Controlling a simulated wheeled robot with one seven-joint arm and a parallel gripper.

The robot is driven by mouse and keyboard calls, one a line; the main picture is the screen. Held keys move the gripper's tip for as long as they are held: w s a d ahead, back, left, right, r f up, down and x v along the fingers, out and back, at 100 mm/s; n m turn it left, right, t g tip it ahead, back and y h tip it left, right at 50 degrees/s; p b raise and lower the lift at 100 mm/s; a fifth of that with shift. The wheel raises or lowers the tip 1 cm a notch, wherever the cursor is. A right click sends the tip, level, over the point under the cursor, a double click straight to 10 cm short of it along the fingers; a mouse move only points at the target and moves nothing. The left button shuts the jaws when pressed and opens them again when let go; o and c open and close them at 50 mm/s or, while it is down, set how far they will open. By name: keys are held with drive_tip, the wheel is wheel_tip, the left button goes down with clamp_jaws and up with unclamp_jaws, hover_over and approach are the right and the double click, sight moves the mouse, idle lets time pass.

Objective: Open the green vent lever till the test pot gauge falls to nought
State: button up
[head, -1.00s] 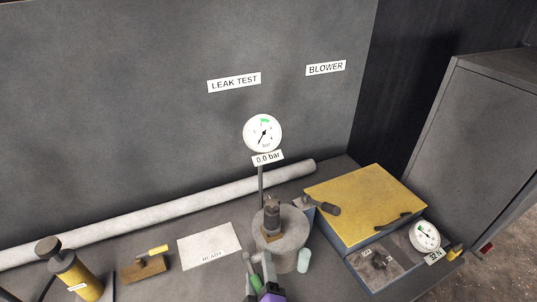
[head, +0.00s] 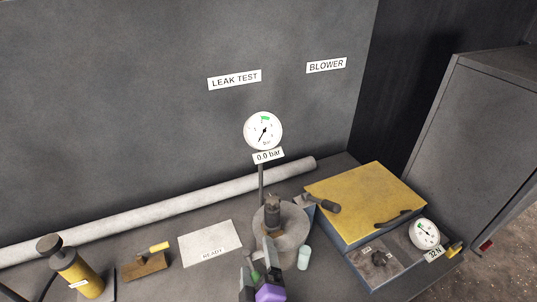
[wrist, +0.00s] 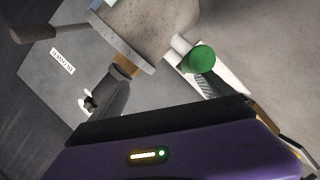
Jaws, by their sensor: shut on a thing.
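The test pot (head: 292,243) is a grey cylinder with a dark fitting on top; it also shows in the wrist view (wrist: 155,25). The gauge (head: 263,131) stands above it on a thin post, and its plate (head: 268,156) reads 0.0 bar. The green vent lever's round end (wrist: 198,59) shows by the right fingertip in the wrist view. My gripper (head: 259,268) is in front of the pot, shut on the lever, as far as I can tell; the contact itself is not clear. In the head view the fingers hide most of the lever.
A pale small cylinder (head: 304,258) stands right of the pot. A yellow-lidded box (head: 365,200) and a dial marked 32 N (head: 424,234) are to the right. A white card (head: 210,243), a brush-like tool (head: 146,264) and a yellow hand pump (head: 77,275) are to the left.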

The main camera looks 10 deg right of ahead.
drive_tip(key=shift+w+d+r, duration=0.2)
drive_tip(key=shift+d+r, duration=0.25)
drive_tip(key=shift+d, duration=0.05)
drive_tip(key=shift+o, duration=0.2)
drive_tip(key=shift+v, duration=0.9)
drive_tip(key=shift+s+d+r, duration=0.1)
drive_tip(key=shift+s+d, duration=0.05)
drive_tip(key=shift+s, duration=0.35)
drive_tip(key=c, duration=0.4)
drive_tip(key=v, duration=0.3)
drive_tip(key=shift+s+a, duration=0.25)
drive_tip(key=shift+a, duration=0.05)
